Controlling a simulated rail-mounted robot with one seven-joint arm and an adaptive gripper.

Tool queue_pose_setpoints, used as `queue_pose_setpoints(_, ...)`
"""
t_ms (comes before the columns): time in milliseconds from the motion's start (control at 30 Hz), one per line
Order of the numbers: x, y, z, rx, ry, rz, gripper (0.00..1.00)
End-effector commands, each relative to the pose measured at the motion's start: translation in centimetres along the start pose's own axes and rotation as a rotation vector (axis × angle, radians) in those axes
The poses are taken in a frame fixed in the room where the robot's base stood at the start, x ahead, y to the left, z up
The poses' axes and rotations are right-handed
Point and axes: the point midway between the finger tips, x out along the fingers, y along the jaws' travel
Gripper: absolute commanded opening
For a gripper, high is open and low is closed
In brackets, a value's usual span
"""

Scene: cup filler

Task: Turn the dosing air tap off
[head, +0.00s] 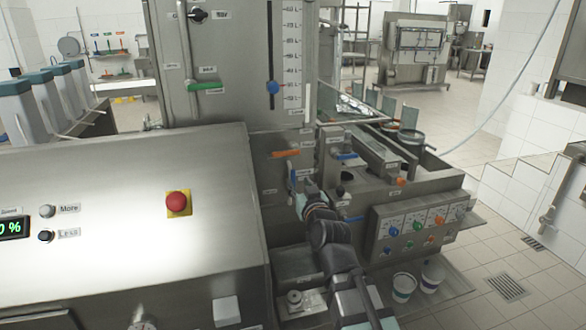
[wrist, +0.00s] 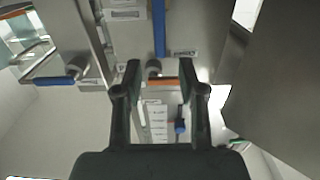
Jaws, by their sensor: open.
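My gripper (head: 300,203) is open and faces the machine's tap panel. In the wrist view its two fingers (wrist: 160,72) are spread wide, with nothing between them. A tap with a long blue handle (wrist: 158,28) is just beyond the fingertips, lined up with the gap. The handle runs lengthwise in that view. In the head view this blue handle (head: 293,176) stands roughly upright, partly hidden by my gripper. A small label (wrist: 185,53) is beside it, too blurred to read, so I cannot confirm which tap is the dosing air tap. I cannot see contact.
An orange-handled tap (head: 286,153) is just above the blue handle. Another blue-handled tap (head: 346,156) is to the right, and a green-handled tap (head: 207,87) is higher left. A knob panel (head: 415,224) and a red stop button (head: 178,203) flank my arm.

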Motion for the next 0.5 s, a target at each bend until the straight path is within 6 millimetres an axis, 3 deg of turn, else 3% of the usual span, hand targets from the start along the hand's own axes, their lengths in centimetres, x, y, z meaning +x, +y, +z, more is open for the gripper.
queue_pose_setpoints(33,1.4,0.0,-0.1,0.0,-0.002,0.0,0.41)
queue_pose_setpoints(200,4.3,0.0,-0.1,0.001,-0.001,0.0,0.41)
queue_pose_setpoints(500,7.1,0.0,0.0,0.0,0.0,0.0,0.41)
